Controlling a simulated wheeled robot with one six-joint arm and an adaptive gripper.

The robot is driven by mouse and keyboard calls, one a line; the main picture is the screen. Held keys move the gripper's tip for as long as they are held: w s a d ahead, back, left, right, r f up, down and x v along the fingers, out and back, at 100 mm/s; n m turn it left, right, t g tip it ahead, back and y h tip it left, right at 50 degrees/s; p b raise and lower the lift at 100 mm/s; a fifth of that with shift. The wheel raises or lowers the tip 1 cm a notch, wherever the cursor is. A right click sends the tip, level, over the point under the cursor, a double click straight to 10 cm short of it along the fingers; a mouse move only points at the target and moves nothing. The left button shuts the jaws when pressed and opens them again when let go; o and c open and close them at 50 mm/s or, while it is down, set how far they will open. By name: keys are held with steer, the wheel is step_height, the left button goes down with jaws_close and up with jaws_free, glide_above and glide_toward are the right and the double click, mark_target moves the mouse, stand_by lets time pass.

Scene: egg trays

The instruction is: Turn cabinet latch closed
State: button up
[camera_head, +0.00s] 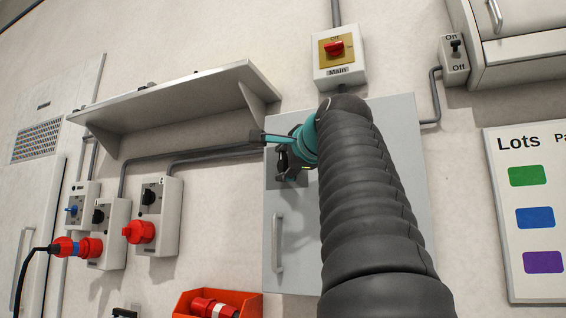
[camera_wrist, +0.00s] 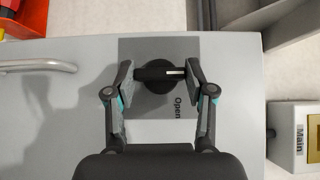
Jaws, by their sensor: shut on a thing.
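The cabinet latch (camera_wrist: 153,84) is a black knob with a bar handle and a white mark near its right end. It sits on a darker grey plate (camera_wrist: 145,48), and the word "Open" is printed sideways below and right of it. My gripper (camera_wrist: 160,68) has one finger at each end of the bar and is shut on it. The bar lies across the wrist picture. In the head view my gripper (camera_head: 288,160) is at the upper left of the grey cabinet (camera_head: 398,115), and it and my arm hide the latch.
The cabinet's bar handle (camera_head: 278,242) is below my gripper. A shelf (camera_head: 185,95) juts out at the upper left. The Main switch box (camera_head: 340,58) is above the cabinet. Sockets with red plugs (camera_head: 138,232) are at left, and an orange bin (camera_head: 245,305) is below.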

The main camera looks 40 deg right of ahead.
steer(key=shift+r, duration=0.1)
steer(key=o, duration=1.2)
steer(key=shift+c, duration=0.2)
steer(key=v, duration=1.2)
